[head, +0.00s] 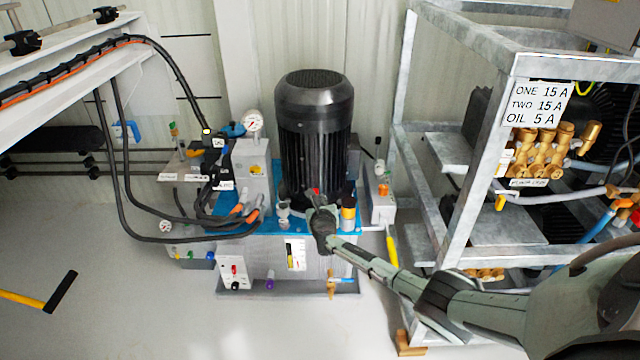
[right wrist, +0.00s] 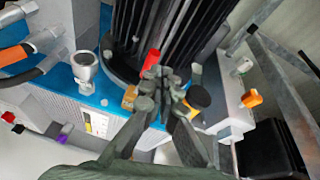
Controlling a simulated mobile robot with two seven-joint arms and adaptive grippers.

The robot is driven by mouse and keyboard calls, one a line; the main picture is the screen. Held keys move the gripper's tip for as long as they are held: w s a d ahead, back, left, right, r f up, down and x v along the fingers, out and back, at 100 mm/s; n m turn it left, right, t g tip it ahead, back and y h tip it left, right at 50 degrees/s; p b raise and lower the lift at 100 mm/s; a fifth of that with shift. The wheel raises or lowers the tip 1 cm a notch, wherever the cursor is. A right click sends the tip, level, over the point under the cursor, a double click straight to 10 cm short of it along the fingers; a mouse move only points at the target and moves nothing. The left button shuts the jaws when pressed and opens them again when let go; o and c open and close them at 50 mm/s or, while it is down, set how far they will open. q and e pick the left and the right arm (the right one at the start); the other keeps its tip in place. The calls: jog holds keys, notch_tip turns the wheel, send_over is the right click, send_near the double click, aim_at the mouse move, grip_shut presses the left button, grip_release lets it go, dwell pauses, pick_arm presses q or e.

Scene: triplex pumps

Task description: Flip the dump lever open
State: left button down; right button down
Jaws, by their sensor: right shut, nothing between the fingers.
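A small red handle (head: 316,191), which may be the dump lever, stands on the blue top of the pump unit (head: 270,226), in front of the black motor (head: 315,125). It also shows in the right wrist view as a red grip (right wrist: 150,60), tilted, just beyond my fingertips. My right gripper (head: 318,208) is shut and empty. Its fingertips (right wrist: 160,78) are close to the red handle; I cannot tell whether they touch. They partly hide the lower end of the handle and a brass-coloured fitting (right wrist: 130,97). My left gripper is not in view.
A silver filler cup (right wrist: 84,66) and black hoses (head: 185,228) are left of the gripper. A metal frame (head: 455,200) with brass valves (head: 545,145) stands at right. The floor at front left is mostly clear.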

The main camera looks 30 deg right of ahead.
notch_tip(320, 180, up, 8)
jog(key=s, duration=0.1)
jog(key=shift+s+a+f, duration=0.2)
jog(key=shift+s+a, duration=0.15)
dwell(0.3)
jog(key=s+a+f+m+g+y, duration=0.1)
jog(key=s+a+f+m+g, duration=0.25)
jog(key=s+f+m, duration=0.5)
jog(key=s+a+f+m+g+y, duration=0.2)
jog(key=s+a+f+m, duration=0.3)
jog(key=s+f, duration=0.65)
jog(key=s+a+f+m+g, duration=0.1)
jog(key=s+f+m, duration=0.2)
jog(key=s+m, duration=0.2)
jog(key=s+a+f+m+g+y, duration=0.1)
jog(key=s+a+f+m+g, duration=0.1)
jog(key=s+m, duration=0.4)
jog(key=s+a+f+m+g+y, duration=0.1)
jog(key=s+f+m, duration=0.3)
jog(key=s, duration=0.9)
jog(key=shift+s+a+m, duration=0.2)
jog(key=shift+a+m, duration=0.35)
jog(key=shift+m, duration=0.4)
